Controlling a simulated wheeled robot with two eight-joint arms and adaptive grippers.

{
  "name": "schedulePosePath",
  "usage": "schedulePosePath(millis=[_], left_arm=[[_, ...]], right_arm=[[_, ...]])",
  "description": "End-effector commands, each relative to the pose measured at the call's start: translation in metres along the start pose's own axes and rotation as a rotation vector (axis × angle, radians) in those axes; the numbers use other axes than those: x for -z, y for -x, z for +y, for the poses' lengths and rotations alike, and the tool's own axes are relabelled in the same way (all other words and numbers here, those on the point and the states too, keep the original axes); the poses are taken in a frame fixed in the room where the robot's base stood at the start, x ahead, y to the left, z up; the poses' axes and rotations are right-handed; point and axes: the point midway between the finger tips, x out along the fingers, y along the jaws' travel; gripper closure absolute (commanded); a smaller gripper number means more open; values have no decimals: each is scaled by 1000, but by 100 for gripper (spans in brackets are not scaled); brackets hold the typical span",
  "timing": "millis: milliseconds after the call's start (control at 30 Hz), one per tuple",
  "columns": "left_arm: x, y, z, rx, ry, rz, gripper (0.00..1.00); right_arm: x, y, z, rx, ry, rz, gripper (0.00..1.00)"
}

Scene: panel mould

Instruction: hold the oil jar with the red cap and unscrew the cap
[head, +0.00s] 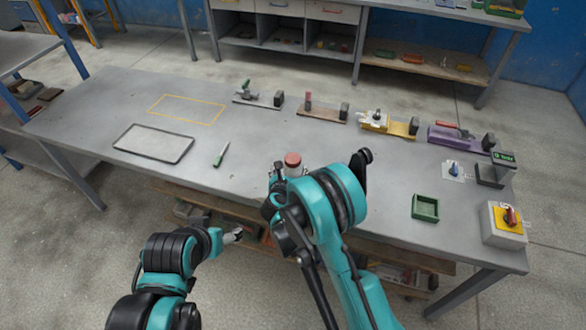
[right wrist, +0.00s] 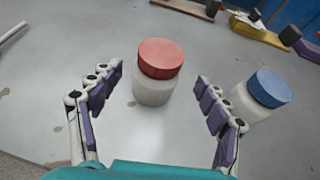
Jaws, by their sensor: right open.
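The oil jar, a pale round jar (right wrist: 152,90) with a red cap (right wrist: 161,55), stands upright on the table. In the head view the red cap (head: 293,160) shows just beyond my right gripper (head: 280,172), whose far parts my arm hides. In the right wrist view my right gripper (right wrist: 157,82) is open, with one finger on each side of the jar and gaps to both. The jar is nearer the left finger. My left gripper (head: 234,236) is by the table's front edge, away from the jar; its jaws are too small to read.
A second jar with a blue cap (right wrist: 268,88) stands close behind the right finger. Several clamp fixtures line the back.

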Motion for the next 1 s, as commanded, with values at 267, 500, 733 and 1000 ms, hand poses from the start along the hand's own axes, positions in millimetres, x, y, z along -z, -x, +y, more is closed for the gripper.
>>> schedulePosePath(millis=[267, 500, 733, 1000], left_arm=[[-7, -10, 0, -1, 3, -1, 25], [-10, -14, 0, -1, 4, -1, 25], [-9, -13, 0, -1, 5, -1, 25], [-9, -13, 0, -1, 5, -1, 25]], right_arm=[[-2, -33, 1, 0, -2, -2, 24], [-4, -58, 1, -2, -1, -3, 24], [-5, -57, 1, -2, -1, -3, 42], [-5, -57, 1, -1, -1, -3, 82]])
